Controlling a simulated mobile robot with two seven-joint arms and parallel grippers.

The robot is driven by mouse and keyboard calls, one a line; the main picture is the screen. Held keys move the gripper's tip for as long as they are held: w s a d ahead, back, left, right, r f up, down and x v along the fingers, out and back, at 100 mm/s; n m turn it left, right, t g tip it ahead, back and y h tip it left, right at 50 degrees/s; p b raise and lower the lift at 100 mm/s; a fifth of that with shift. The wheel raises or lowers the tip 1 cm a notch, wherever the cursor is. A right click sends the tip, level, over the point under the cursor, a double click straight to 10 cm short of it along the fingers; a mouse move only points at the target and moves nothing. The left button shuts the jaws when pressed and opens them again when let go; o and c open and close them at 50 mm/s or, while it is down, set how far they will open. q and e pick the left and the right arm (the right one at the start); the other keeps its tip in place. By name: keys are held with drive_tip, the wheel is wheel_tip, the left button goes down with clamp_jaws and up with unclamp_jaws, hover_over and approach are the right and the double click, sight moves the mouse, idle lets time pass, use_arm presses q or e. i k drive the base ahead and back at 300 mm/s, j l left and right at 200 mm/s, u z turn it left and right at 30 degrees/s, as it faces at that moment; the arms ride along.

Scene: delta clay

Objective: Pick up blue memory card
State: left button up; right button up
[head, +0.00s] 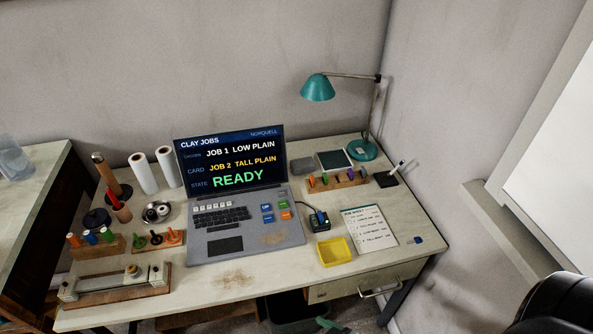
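A small flat blue piece (418,240), which looks like a memory card, lies on the desk near its right front corner, right of the paper list. A black card reader (319,225) beside the laptop has another small blue piece (321,215) standing in it, which may also be a card. Both are too small to make out in detail. Neither of my grippers shows in the head view.
The laptop (225,247) shows "CARD JOB 2 TALL PLAIN" and "READY". A yellow tray (335,252) and a paper list (370,227) lie near the blue pieces. A teal lamp (318,88) stands behind. Tools crowd the left; the right front corner is mostly clear.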

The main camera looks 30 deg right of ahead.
sight(321, 217)
drive_tip(key=l+z, duration=0.1)
drive_tip(key=z, duration=0.4)
drive_tip(key=l+z, duration=0.1)
drive_tip(key=z, duration=0.35)
drive_tip(key=i, duration=0.05)
